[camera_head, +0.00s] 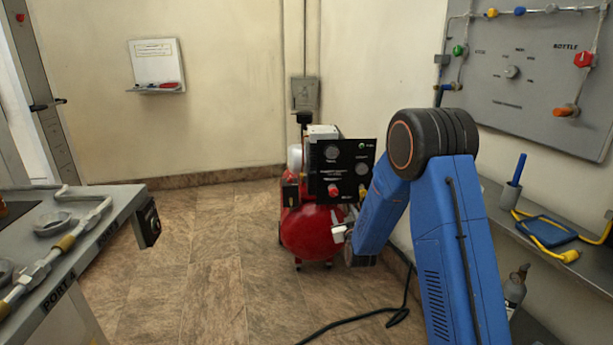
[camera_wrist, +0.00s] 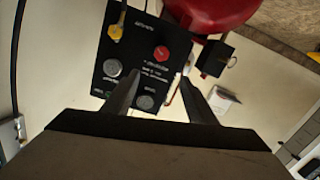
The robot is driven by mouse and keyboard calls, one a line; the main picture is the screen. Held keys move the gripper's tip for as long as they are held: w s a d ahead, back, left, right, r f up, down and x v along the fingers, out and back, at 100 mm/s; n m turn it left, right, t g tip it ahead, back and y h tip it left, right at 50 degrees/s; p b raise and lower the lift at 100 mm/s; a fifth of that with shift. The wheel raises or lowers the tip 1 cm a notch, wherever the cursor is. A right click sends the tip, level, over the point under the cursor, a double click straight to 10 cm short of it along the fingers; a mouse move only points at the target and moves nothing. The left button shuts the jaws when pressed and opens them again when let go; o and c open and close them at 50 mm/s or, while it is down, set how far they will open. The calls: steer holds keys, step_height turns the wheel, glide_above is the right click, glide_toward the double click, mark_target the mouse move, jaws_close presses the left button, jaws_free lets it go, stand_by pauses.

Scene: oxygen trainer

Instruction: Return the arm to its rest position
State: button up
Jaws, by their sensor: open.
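My blue arm (camera_head: 440,230) rises at the right of the head view, bends at a black elbow joint and reaches down toward the red compressor (camera_head: 305,235). My gripper (camera_wrist: 160,92) is open in the wrist view, its two dark fingers apart with nothing held between them. It faces the compressor's black control panel (camera_wrist: 118,45), which has a red knob (camera_wrist: 162,52) and round gauges. The gap between fingertips and panel cannot be judged. In the head view the forearm hides most of the gripper. The panel (camera_head: 318,160) stands just left of the forearm.
A grey bench (camera_head: 120,205) with pipe fittings is at the left. A shelf (camera_head: 490,195) with a blue tool and yellow hose is close to the arm's right. A valve board (camera_head: 530,90) hangs above it. A black cable (camera_head: 350,320) crosses the floor. Centre-left floor (camera_head: 190,250) is free.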

steer(key=s+d+r+m+g, duration=0.1)
steer(key=s+d+r+g, duration=0.15)
steer(key=s+r, duration=0.65)
steer(key=s+d+r+g, duration=0.1)
steer(key=s+r+g, duration=0.35)
steer(key=s, duration=0.85)
steer(key=s+d+m+g, duration=0.1)
steer(key=s+d+g, duration=0.2)
steer(key=s, duration=3.4)
steer(key=g, duration=0.2)
steer(key=shift+s+r+m+g, duration=0.15)
steer(key=shift+r+m+g, duration=0.15)
steer(key=shift+r, duration=0.1)
